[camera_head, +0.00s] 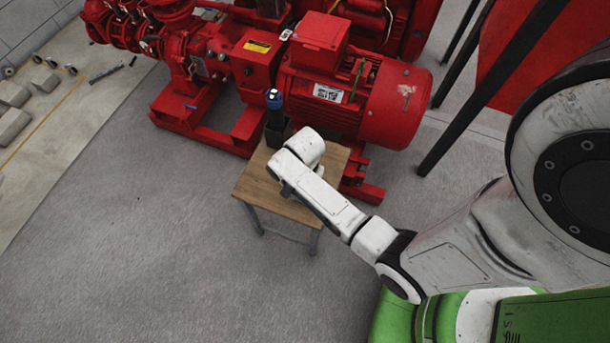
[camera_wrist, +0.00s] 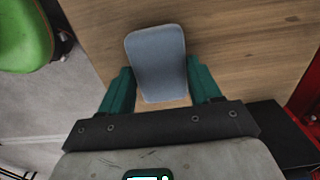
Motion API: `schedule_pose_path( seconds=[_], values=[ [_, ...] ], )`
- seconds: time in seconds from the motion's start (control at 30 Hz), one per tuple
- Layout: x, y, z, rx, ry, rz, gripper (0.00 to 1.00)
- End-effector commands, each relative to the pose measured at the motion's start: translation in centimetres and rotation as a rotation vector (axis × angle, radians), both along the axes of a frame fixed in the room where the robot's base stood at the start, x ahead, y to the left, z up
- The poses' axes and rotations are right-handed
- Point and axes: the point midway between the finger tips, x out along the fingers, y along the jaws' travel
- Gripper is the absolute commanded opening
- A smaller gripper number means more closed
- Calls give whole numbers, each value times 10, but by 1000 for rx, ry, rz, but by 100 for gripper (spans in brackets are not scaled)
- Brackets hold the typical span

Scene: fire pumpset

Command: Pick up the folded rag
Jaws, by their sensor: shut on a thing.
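The folded rag (camera_wrist: 157,58) is a blue-grey rounded rectangle in the wrist view, over the wooden table top (camera_wrist: 248,50). My gripper (camera_wrist: 160,75) has its two teal fingers on either side of the rag and is shut on it. I cannot tell whether the rag touches the table or is just above it. In the head view my arm reaches down over the small wooden table (camera_head: 255,184). My arm hides the rag and the fingers there.
A black holder (camera_head: 277,131) with a blue-topped dark bottle (camera_head: 274,101) stands at the table's back left corner. The red pumpset (camera_head: 375,100) is close behind the table. Black posts (camera_head: 490,85) stand to the right. The grey floor (camera_head: 130,245) left of the table is clear.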

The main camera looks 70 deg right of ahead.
Motion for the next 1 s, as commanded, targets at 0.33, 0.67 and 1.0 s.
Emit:
schedule_pose_path(
  seconds=[0.33,0.67,1.0],
  values=[
    [1,0,12,-1,-1,0,33],
    [-36,0,76,-1,-1,-1,33],
    [-109,-2,117,0,0,-2,33]
  ],
)
